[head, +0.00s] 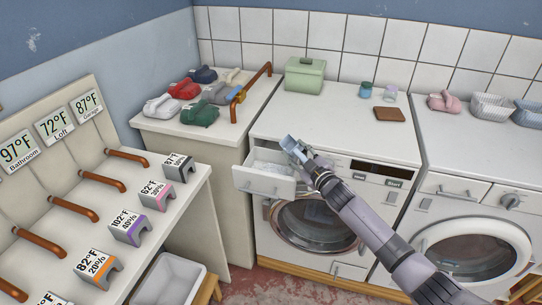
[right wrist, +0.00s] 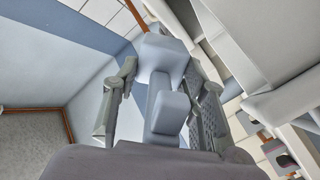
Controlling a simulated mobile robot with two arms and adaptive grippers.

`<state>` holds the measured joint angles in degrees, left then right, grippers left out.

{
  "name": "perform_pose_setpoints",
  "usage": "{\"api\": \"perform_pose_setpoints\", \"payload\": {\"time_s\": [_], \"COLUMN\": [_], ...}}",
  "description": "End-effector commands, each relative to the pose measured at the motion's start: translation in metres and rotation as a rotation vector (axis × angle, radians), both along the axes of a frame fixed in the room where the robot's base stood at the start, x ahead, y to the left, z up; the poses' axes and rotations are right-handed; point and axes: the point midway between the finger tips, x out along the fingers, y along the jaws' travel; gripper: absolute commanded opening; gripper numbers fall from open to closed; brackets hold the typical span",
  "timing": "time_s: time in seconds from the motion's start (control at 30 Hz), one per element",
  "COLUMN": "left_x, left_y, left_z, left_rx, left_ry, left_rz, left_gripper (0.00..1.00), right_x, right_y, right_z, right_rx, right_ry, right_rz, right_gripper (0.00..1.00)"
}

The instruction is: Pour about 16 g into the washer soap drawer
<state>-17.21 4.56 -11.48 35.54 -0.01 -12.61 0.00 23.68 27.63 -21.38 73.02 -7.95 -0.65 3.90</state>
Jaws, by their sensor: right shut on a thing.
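The washer soap drawer (head: 262,183) is pulled out from the upper left of the middle machine, and pale, whitish material shows inside it. My right gripper (head: 299,152) is above the drawer's right side. It is shut on a light blue scoop (head: 288,142), which appears tilted over the drawer. In the right wrist view the blue-grey scoop (right wrist: 163,58) has its handle between the two fingers of my gripper (right wrist: 163,112). The scoop's inside is hidden in both views. My left gripper is out of view.
The washer (head: 330,122) carries a green lidded box (head: 305,76), two small cups and a brown pad (head: 390,114). A second machine (head: 470,160) stands at right.

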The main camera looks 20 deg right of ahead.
Motion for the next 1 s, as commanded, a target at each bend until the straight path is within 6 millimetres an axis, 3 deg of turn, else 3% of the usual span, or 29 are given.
{"api": "perform_pose_setpoints", "payload": {"time_s": [0.5,0.57,0.77,1.0], "left_x": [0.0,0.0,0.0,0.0], "left_y": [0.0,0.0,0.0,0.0], "left_z": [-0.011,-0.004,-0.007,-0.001], "left_rx": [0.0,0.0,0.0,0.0], "left_ry": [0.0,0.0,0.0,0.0], "left_rz": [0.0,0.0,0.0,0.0], "left_gripper": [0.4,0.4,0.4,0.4], "right_x": [0.068,0.068,0.072,0.074], "right_y": [-0.004,-0.015,-0.036,-0.047], "right_z": [0.029,0.028,0.02,0.029], "right_rx": [0.143,0.222,0.444,0.59], "right_ry": [0.024,0.045,0.089,0.118], "right_rz": [-0.004,-0.008,-0.006,-0.003], "right_gripper": [0.13,0.13,0.13,0.13]}}
